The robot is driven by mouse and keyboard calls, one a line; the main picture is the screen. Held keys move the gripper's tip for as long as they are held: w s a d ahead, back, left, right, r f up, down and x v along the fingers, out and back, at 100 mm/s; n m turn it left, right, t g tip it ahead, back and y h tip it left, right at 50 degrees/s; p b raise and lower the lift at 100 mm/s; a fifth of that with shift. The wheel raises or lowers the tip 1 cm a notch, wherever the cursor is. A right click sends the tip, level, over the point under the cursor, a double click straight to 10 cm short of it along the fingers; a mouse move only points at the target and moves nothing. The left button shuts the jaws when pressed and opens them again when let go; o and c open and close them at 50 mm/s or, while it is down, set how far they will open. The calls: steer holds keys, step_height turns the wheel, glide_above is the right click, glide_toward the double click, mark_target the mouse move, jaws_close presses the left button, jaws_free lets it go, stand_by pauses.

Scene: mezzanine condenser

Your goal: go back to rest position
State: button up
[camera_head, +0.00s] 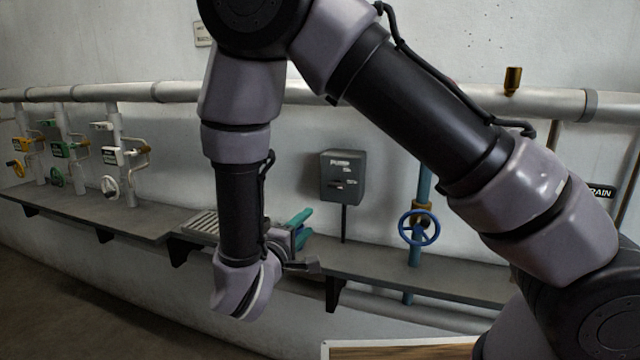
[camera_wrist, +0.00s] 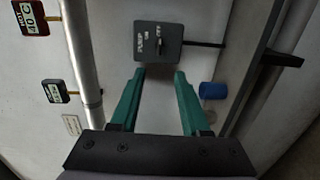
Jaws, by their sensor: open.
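My gripper (camera_head: 300,232) shows its teal fingers just above the shelf, partly hidden by my forearm and wrist, to the left of the grey switch box. In the wrist view, my gripper (camera_wrist: 160,74) has its two teal fingers apart with nothing between them. They point toward the grey switch box (camera_wrist: 158,42), which has a lever on its face. The switch box (camera_head: 342,176) stands on a thin post at the wall in the head view.
A narrow grey shelf (camera_head: 385,275) runs along the wall, with a slatted tray (camera_head: 203,222) beside my wrist. A blue handwheel (camera_head: 419,228) stands to the right. Several small valves (camera_head: 62,150) are at left. A blue cylindrical object (camera_wrist: 212,90) lies beyond my fingers.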

steer(key=d+r+m+g+h, duration=0.1)
steer(key=d+r+m+g, duration=0.2)
steer(key=d+g, duration=0.35)
steer(key=s+d+r+m+g, duration=0.1)
steer(key=d+r+m+g, duration=0.25)
steer(key=d, duration=0.55)
steer(key=d+r+m+g+h, duration=0.1)
steer(key=d+r+m+g, duration=0.3)
steer(key=d, duration=0.4)
steer(key=s+d+r+m+t+y, duration=0.2)
steer(key=s+r+m+y, duration=0.1)
steer(key=r, duration=0.4)
steer(key=s+d+r+m+t+y, duration=0.2)
steer(key=s+r+m+y, duration=0.2)
steer(key=r+y, duration=0.3)
steer(key=shift+s+d+t+y, duration=0.3)
steer(key=shift+s+d+y, duration=0.05)
steer(key=shift+s+y, duration=0.15)
